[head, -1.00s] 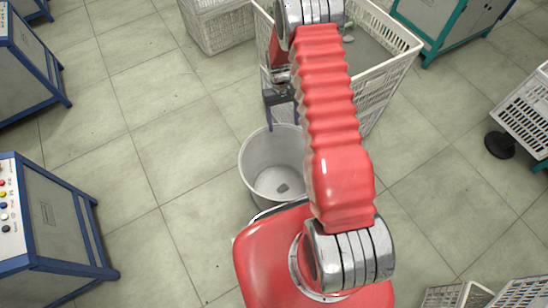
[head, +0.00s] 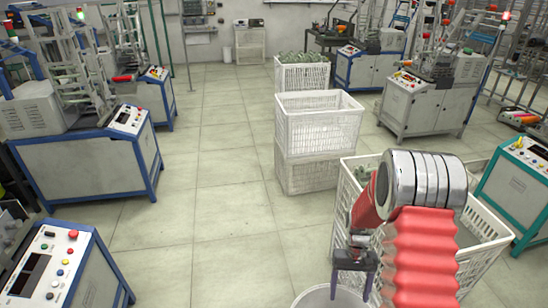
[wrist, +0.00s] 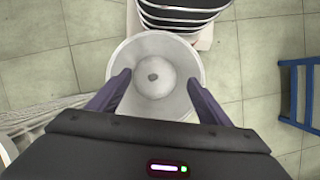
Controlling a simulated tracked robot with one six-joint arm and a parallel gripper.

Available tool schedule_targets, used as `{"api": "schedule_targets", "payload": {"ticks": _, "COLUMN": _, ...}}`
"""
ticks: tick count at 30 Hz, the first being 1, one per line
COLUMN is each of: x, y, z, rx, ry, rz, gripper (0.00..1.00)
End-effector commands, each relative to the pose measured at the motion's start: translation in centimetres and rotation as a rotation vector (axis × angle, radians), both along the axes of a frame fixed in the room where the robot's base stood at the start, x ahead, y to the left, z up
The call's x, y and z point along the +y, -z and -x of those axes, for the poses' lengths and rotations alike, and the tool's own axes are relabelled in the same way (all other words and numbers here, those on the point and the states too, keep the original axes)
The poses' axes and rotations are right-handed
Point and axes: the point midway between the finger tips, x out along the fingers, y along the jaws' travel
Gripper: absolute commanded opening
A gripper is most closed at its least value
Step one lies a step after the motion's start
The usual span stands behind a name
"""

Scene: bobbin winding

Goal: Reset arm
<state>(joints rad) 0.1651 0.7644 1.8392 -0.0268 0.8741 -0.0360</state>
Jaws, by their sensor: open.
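My gripper (head: 354,272) hangs at the lower middle of the head view, in front of a white basket, with its fingers pointing down. In the wrist view my gripper (wrist: 152,92) has its two dark purple fingers spread apart with nothing between them. Below it stands a round white bin (wrist: 152,48), with a small grey lump (wrist: 153,76) on its bottom. In the head view only the rim of the bin (head: 330,291) shows at the lower edge.
A large white basket (head: 480,258) stands right behind my arm. Stacked white crates (head: 318,128) stand further back. Machines with blue frames (head: 85,165) line the left, and a teal-framed machine (head: 515,190) stands at right. The tiled floor (head: 220,220) between is clear.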

Motion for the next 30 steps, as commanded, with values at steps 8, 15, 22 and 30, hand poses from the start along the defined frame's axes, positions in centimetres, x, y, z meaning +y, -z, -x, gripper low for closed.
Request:
{"api": "schedule_targets", "payload": {"ticks": 8, "x": 1.0, "y": -5.8, "z": 1.2, "rx": -0.056, "ry": -0.002, "rz": 0.009, "gripper": 0.72}}
{"api": "schedule_targets", "payload": {"ticks": 15, "x": 1.8, "y": -10.3, "z": 2.5, "rx": -0.110, "ry": -0.005, "rz": 0.017, "gripper": 0.72}}
{"api": "schedule_targets", "payload": {"ticks": 22, "x": 2.6, "y": -14.2, "z": 4.0, "rx": -0.166, "ry": -0.010, "rz": 0.022, "gripper": 0.72}}
{"api": "schedule_targets", "payload": {"ticks": 30, "x": 3.5, "y": -18.4, "z": 5.9, "rx": -0.237, "ry": -0.019, "rz": 0.029, "gripper": 0.72}}
